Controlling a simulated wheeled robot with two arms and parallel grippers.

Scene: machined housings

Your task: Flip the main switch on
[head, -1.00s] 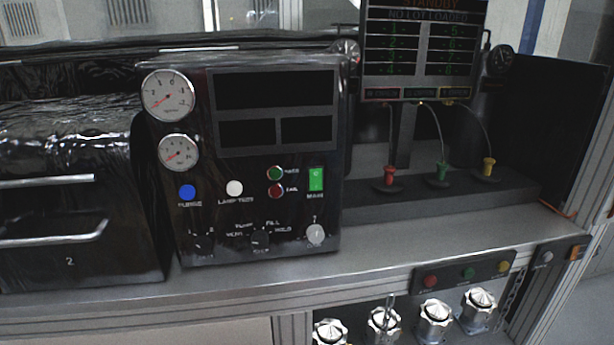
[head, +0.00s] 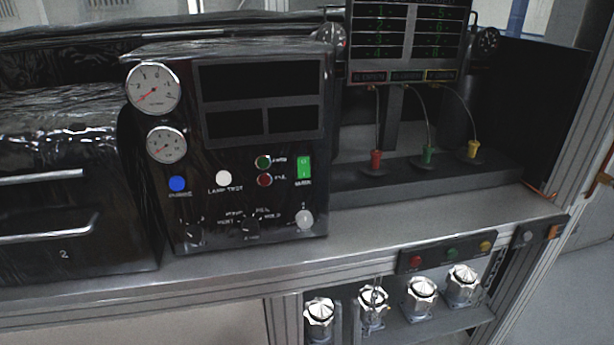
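The main switch (head: 304,167) is a small upright green rocker on the right side of the black control panel (head: 215,160), with a label under it that seems to read MAIN. Its face shows bright green with a small pale mark near the top; which side is pressed in is too small to tell. Nothing touches or covers it. I cannot make out either of my grippers in the head view.
Close to the switch are a green lamp (head: 263,162), a red lamp (head: 265,180), a white lamp-test button (head: 223,177), a blue button (head: 177,184) and a silver key switch (head: 304,219). Bare grey counter (head: 370,226) runs in front. Several silver knobs sit below.

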